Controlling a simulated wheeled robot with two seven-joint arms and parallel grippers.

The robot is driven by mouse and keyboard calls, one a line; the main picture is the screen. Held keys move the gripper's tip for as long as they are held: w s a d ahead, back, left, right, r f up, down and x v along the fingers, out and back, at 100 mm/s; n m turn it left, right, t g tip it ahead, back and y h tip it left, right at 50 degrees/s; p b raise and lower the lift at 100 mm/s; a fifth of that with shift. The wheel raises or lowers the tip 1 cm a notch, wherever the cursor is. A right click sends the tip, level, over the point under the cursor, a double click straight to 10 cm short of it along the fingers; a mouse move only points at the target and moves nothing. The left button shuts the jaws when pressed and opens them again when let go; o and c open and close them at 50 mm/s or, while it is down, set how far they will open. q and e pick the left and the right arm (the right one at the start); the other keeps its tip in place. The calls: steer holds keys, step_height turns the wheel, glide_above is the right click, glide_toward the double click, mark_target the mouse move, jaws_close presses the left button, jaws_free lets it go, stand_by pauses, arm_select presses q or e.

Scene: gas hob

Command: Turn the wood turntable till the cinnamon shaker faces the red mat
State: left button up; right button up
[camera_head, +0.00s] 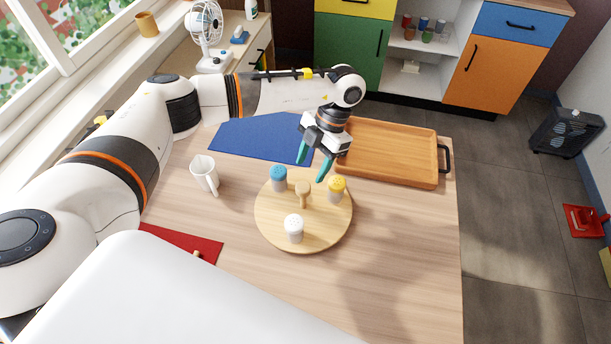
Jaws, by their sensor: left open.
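The round wood turntable (267,226) lies in the middle of the table with a wooden knob (303,193) at its centre. It bears a blue-topped shaker (278,178) at the back left, a yellow-topped shaker (336,188) at the right and a white shaker (294,229) at the front. I cannot read which one is cinnamon. The red mat (204,242) lies to the left front of the turntable, partly hidden at the bottom. My left gripper (312,167) is open and empty, pointing down above the turntable's back edge, between the blue-topped and yellow-topped shakers. My right gripper is not in view.
A white mug (205,173) stands left of the turntable. A blue mat (240,138) lies behind it, and a wooden tray (390,152) with black handles sits at the back right, close to my gripper. The table's right front is clear.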

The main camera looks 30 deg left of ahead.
mark_target(304, 186)
arm_select(q)
steer(key=shift+p+x, duration=0.6)
steer(key=shift+x, duration=2.45)
steer(key=shift+w, duration=0.1)
steer(key=shift+c, duration=0.3)
jaws_close()
